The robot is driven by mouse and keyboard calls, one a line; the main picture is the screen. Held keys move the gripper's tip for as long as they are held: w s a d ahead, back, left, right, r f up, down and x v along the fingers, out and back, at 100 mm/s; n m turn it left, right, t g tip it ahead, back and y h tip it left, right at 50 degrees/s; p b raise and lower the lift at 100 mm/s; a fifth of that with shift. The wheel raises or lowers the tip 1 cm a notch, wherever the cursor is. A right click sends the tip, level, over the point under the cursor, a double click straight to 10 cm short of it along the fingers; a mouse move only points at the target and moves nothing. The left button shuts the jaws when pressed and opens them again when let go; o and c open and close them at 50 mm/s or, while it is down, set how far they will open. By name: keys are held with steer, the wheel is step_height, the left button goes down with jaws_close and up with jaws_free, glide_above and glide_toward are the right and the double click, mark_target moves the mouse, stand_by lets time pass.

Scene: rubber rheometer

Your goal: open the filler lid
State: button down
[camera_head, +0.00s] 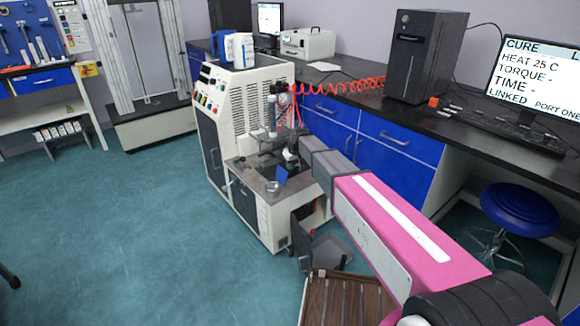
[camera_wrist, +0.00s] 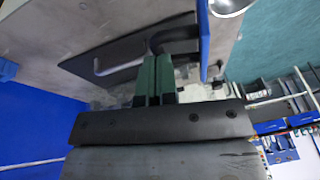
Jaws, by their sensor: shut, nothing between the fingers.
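The rheometer (camera_head: 245,125) is a white cabinet with a lower front work deck in the head view. I cannot say for certain which part is the filler lid. In the wrist view a dark flat plate (camera_wrist: 95,62) with a bent grey bar handle (camera_wrist: 118,67) lies on the grey deck (camera_wrist: 60,28). My gripper (camera_wrist: 156,60) has green fingers pressed together and empty. Their tips are beside the right end of this handle; contact cannot be told. In the head view my arm reaches over the deck, and the fingertips are not clear.
A blue upright piece (camera_wrist: 204,40) stands close right of my fingers, with a metal bowl (camera_wrist: 230,4) beyond it. A red coiled hose (camera_head: 330,86) runs behind the deck. Blue-fronted bench cabinets (camera_head: 390,155) stand to the right. The floor (camera_head: 130,230) at left is clear.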

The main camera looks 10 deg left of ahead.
steer(key=a+v, duration=0.1)
steer(key=v, duration=1.2)
steer(key=s+d+f+m+h, duration=0.1)
steer(key=s+d+f, duration=0.3)
steer(key=s+d, duration=0.4)
steer(key=s+d+f+m+g+h, duration=0.1)
steer(key=s+d+f+m, duration=0.3)
steer(key=s+d, duration=0.5)
steer(key=s+d+f+m+h, duration=0.1)
steer(key=s+d+f+m, duration=0.2)
steer(key=s+d, duration=0.6)
steer(key=d+f, duration=0.2)
steer(key=d, duration=0.9)
steer(key=shift+s+d+g, duration=0.2)
steer(key=shift+d+g, duration=0.1)
